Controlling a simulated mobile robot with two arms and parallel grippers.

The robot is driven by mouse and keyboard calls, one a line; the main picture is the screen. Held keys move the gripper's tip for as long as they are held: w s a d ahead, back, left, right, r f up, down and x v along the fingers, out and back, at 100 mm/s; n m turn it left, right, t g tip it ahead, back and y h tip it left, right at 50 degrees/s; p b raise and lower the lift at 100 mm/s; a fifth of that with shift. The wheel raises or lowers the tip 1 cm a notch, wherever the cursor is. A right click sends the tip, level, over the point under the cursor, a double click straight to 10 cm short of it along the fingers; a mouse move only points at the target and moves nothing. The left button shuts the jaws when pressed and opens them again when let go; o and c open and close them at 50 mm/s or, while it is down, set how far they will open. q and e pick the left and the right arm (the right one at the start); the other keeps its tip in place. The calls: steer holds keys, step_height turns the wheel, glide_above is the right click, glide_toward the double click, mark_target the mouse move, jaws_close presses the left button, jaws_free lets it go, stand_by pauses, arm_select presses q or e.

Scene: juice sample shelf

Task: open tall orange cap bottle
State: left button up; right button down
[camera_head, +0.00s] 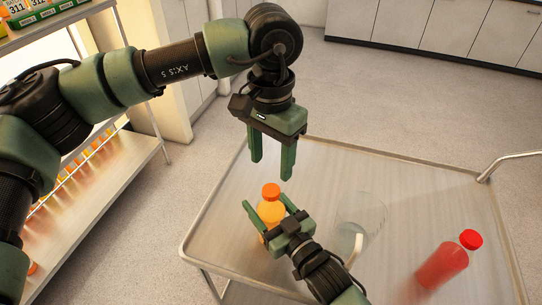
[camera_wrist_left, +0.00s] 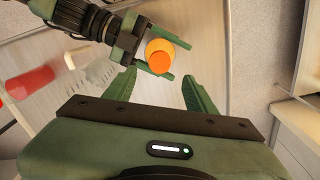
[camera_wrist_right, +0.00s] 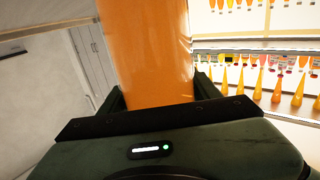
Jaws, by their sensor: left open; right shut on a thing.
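The orange-capped bottle (camera_head: 269,209) holds orange juice and stands on the metal cart; its cap (camera_head: 271,190) is orange. My right gripper (camera_head: 268,218) is shut around its body from the front. In the right wrist view the orange bottle body (camera_wrist_right: 148,55) fills the space between the fingers. My left gripper (camera_head: 271,165) is open and empty, pointing down above the cap and apart from it. In the left wrist view the cap (camera_wrist_left: 160,56) lies beyond the open fingers (camera_wrist_left: 153,92), seen from above.
A red-capped bottle of red juice (camera_head: 443,265) stands at the cart's right. A clear glass jug (camera_head: 361,220) stands on the cart (camera_head: 322,160) close to my right arm. A shelf (camera_head: 115,190) with several juice bottles is at the left.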

mark_target(271, 190)
arm_select(q)
steer(key=shift+f, duration=3.95)
